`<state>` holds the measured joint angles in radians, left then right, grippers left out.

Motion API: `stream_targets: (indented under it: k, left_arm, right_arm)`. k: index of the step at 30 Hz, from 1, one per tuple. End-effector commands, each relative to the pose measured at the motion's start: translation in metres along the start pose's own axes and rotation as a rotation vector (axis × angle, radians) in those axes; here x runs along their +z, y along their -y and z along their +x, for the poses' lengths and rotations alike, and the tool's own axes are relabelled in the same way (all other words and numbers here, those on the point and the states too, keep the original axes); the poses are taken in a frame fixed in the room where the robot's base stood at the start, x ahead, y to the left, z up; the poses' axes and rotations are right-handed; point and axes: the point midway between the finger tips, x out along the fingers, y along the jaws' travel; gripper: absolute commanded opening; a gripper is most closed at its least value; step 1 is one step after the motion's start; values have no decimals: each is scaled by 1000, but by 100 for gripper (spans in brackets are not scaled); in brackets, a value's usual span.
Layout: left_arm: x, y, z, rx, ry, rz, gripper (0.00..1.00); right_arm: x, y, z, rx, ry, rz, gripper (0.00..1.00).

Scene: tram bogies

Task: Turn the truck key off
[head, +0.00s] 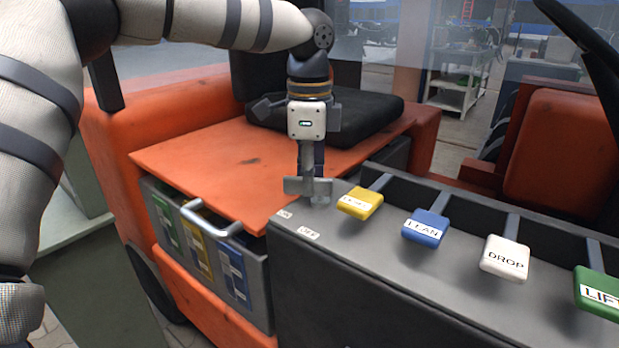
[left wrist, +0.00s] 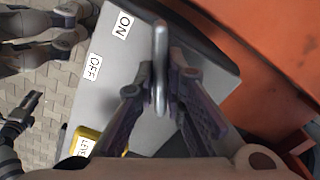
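The truck key (head: 307,186) is a flat grey metal handle at the far left end of the dark control console (head: 390,262). In the left wrist view the key (left wrist: 161,68) is a grey bar seen edge-on, running up the picture. The ON label (head: 285,213) and OFF label (head: 308,233) lie on the console beside it. My left gripper (head: 306,168) points down over the key. In the left wrist view its two fingers (left wrist: 160,70) are closed in on both sides of the bar. I cannot make out the key's base or its exact setting. My right gripper does not show.
A yellow lever (head: 359,203), a blue lever (head: 425,228), a white DROP lever (head: 504,259) and a green lever (head: 600,293) stand in a row right of the key. The orange seat base (head: 190,160) and a black seat cushion (head: 365,118) are behind my left gripper.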

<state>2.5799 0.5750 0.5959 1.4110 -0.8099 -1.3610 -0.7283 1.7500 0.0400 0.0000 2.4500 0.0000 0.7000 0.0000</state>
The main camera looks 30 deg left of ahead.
Motion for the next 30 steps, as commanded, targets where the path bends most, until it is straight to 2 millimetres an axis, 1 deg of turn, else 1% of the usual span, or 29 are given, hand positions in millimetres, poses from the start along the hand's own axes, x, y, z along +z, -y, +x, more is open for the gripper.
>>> stream_targets:
  k: [8,14,20,30]
  left_arm:
    - [0,0,0,0,0,-4,0]
    - [0,-1,-2,-2,1,-55,0]
    - [0,-4,-2,-2,2,-187,0]
    - [-2,-9,0,-2,3,-506,0]
  right_arm:
    - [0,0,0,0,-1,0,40]
    - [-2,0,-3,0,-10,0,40]
    - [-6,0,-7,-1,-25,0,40]
    - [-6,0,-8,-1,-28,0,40]
